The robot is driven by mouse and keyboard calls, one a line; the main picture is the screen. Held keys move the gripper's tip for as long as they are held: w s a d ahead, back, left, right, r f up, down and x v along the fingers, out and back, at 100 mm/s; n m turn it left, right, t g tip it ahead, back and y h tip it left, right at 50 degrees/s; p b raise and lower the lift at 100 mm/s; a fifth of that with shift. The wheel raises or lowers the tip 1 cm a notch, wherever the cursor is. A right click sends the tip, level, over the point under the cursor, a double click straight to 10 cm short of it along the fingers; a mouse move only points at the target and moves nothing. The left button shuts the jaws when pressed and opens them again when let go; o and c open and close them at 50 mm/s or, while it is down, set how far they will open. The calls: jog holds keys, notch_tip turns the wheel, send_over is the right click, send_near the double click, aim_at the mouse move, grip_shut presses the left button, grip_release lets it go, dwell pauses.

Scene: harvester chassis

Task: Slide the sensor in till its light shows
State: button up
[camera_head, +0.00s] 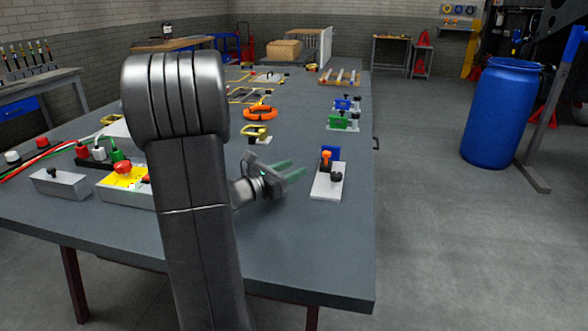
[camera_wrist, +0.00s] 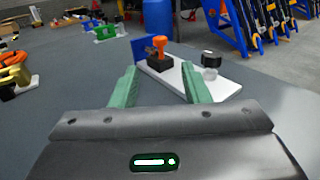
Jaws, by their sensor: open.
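A white base plate (camera_head: 322,184) lies on the table to the right of my gripper. It carries an upright blue plate (camera_head: 331,153), an orange-topped part (camera_head: 326,160) and a black knob (camera_head: 336,177). In the wrist view the orange-topped part (camera_wrist: 160,44) sits in a dark block (camera_wrist: 158,63) beside the blue plate (camera_wrist: 145,47); the black knob (camera_wrist: 211,58) stands to the right. I cannot tell which part is the sensor, and I see no lit light on the fixture. My gripper (camera_head: 297,169) is open and empty, its green fingers pointing toward the fixture without visibly touching it.
Green (camera_head: 343,121) and blue (camera_head: 346,104) fixtures stand farther back along the right edge. A yellow fixture (camera_head: 255,133) and an orange ring (camera_head: 260,113) are behind my gripper. A grey box (camera_head: 60,183) lies left. The table's front right corner is clear.

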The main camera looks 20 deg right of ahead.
aim_at(326, 152)
dwell(0.4)
jog(key=p, duration=0.2)
jog(key=shift+r+p, duration=0.3)
jog(key=shift+p, duration=0.05)
jog(key=shift+d+f+p, duration=0.1)
jog(key=shift+f+p, duration=0.05)
jog(key=shift+p, duration=0.5)
jog(key=p+x, duration=0.1)
jog(key=x, duration=0.5)
jog(key=p+x, duration=0.1)
jog(key=x, duration=0.6)
jog(key=shift+w+d+f, duration=0.1)
jog(key=shift+d+f, duration=0.1)
jog(key=shift+d, duration=0.1)
grip_shut()
